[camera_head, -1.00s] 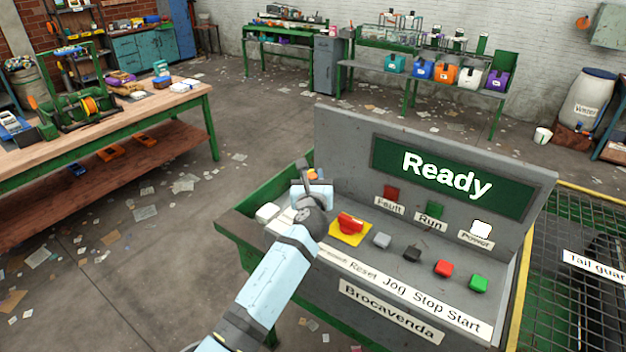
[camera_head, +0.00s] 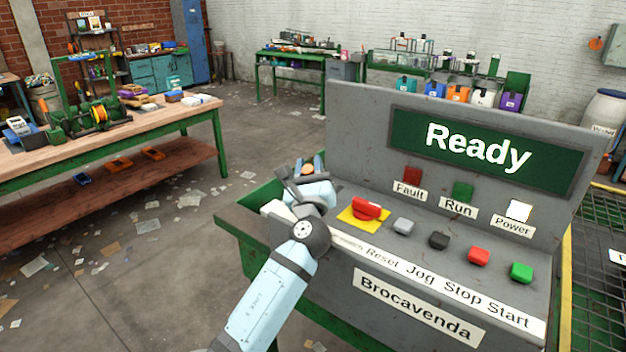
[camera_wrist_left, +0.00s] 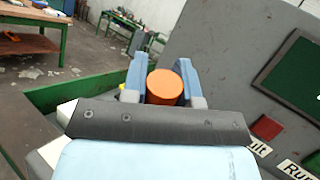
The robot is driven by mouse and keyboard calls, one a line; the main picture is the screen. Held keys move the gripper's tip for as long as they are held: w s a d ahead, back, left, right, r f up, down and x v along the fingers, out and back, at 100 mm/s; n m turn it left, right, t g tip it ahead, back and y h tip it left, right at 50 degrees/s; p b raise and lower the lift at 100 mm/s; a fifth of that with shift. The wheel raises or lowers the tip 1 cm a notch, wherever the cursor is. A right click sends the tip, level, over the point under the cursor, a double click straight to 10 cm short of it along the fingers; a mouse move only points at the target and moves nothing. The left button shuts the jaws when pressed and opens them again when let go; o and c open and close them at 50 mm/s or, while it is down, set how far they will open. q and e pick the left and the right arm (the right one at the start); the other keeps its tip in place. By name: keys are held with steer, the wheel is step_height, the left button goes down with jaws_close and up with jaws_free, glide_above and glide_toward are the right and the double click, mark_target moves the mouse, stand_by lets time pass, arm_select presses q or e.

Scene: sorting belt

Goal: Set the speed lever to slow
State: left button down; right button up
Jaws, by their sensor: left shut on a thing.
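The speed lever shows only as its round orange knob (camera_wrist_left: 165,87) in the left wrist view; its shaft is hidden behind my gripper. My left gripper (camera_wrist_left: 162,75) is shut on the knob, with one blue finger on each side of it. In the head view my left gripper (camera_head: 307,168) is at the left end of the grey control console (camera_head: 345,290), with a little of the orange knob showing between its fingers. The lever's slow mark and scale cannot be seen. My right gripper is not in view.
Right of my left gripper are a red switch on a yellow plate (camera_head: 366,209) and grey, black, red (camera_head: 479,257) and green (camera_head: 521,272) buttons. The upright panel (camera_head: 345,140) with the "Ready" display (camera_head: 480,147) stands behind. A wooden workbench (camera_head: 150,122) is at left.

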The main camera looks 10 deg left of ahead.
arm_select(q)
steer(key=shift+f, duration=0.15)
stand_by(0.3)
steer(key=c, duration=0.9)
jaws_free()
steer(key=shift+s, duration=0.1)
steer(key=b+v, duration=0.2)
steer(key=v, duration=1.1)
steer(key=shift+s+f, duration=0.2)
steer(key=shift+s, duration=0.15)
